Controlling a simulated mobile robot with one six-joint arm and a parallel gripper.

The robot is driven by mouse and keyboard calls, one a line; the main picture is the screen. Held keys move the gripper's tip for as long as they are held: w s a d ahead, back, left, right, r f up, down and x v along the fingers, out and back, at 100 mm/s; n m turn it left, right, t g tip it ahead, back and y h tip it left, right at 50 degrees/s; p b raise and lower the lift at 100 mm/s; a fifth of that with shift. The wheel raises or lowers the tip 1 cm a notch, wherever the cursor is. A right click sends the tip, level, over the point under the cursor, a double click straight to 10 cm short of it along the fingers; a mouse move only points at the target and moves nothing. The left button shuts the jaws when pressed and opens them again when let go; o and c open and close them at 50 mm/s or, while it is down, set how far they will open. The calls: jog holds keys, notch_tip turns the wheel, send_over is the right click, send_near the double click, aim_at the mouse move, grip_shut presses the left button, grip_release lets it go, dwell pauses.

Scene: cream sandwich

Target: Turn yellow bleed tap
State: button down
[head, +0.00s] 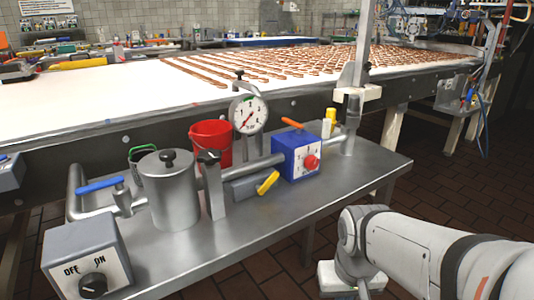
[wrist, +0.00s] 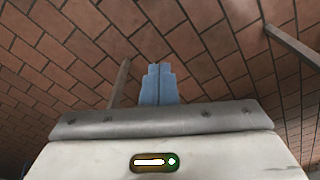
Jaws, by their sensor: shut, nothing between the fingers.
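The yellow bleed tap (head: 268,183) is a short lever in the head view. It sits low in front of the pipe, between the metal cylinder and the blue box, and tilts up to the right. My gripper (wrist: 158,84) shows in the wrist view with its blue fingers together and nothing between them. It points at the brick floor. In the head view my arm is at the lower right, off the bench's front edge and well apart from the tap. The fingers are not visible there.
A blue box with a red knob (head: 312,162) stands right of the tap. A conveyor (head: 60,105) runs behind.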

jog(key=w+a+r+n+t+p, duration=0.1)
jog(key=w+a+r+p, duration=0.2)
jog(key=r+p, duration=0.4)
jog(key=w+a+r+n+p, duration=0.2)
jog(key=w+r+p, duration=0.2)
jog(key=r, duration=0.5)
jog(key=n+t+p, duration=0.2)
jog(key=n+p, duration=0.1)
jog(key=p, duration=0.9)
send_near(267, 182)
jog(key=shift+w+d+f+b, duration=0.1)
jog(key=shift+w+f+b, duration=0.1)
jog(key=shift+w+f, duration=0.5)
jog(key=shift+w+d+f+b, duration=0.15)
jog(key=shift+w+f, duration=0.25)
jog(key=shift+f, duration=0.5)
jog(key=shift+w+f+b, duration=0.2)
jog(key=shift+w+f, duration=0.35)
jog(key=shift+f, duration=0.25)
